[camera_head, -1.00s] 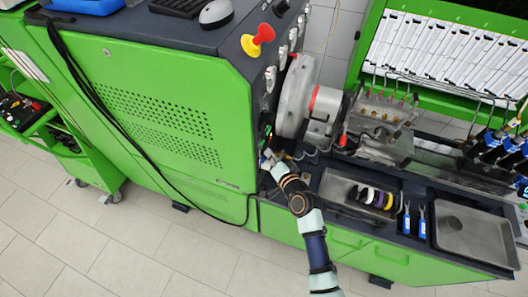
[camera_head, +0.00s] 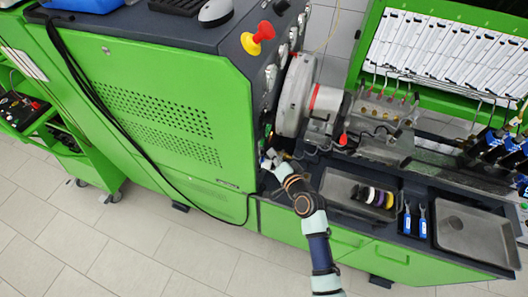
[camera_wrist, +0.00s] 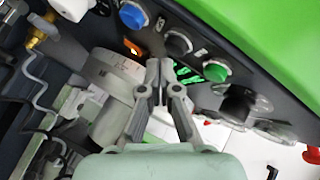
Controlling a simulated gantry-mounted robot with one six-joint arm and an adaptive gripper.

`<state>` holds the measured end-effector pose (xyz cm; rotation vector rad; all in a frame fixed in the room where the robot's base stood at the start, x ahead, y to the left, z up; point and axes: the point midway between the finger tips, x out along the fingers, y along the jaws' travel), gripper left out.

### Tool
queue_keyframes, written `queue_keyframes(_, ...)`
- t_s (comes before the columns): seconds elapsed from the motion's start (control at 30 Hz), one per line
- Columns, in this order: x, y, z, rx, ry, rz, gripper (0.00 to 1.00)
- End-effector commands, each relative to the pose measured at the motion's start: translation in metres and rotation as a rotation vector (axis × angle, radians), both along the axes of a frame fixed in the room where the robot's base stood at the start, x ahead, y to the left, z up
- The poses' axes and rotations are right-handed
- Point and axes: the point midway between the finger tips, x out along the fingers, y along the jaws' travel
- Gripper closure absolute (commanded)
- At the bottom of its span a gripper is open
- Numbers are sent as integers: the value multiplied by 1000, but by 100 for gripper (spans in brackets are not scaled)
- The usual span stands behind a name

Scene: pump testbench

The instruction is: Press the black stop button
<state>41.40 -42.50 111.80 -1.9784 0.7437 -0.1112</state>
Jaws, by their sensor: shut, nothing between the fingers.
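The black stop button (camera_wrist: 178,42) sits on the dark control panel in the wrist view, between a blue button (camera_wrist: 132,15) and a green button (camera_wrist: 215,70). My gripper (camera_wrist: 159,64) is shut and empty. Its fingertips appear just below and left of the black button in the picture; whether they touch the panel cannot be told. In the head view, my gripper (camera_head: 267,157) is at the right edge of the green cabinet, low on its control side. The black button cannot be made out in that view.
An orange switch (camera_wrist: 133,47) and a lit green display (camera_wrist: 187,75) lie near my fingertips. Dark round knobs (camera_wrist: 240,105) continue along the panel. In the head view, a red mushroom button on a yellow base (camera_head: 257,37) is on the cabinet edge, and a tray (camera_head: 470,232) is at right.

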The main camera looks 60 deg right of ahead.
Motion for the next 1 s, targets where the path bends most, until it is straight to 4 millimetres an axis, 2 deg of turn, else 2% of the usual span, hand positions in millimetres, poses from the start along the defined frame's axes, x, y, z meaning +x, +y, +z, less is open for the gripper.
queue_keyframes(0.37, -4, -1, -1, 1, 1, 0, 100)
queue_keyframes(0.8, -45, -9, -2, 0, 1, -2, 100)
queue_keyframes(1.0, -52, -9, 0, 0, 2, 1, 100)
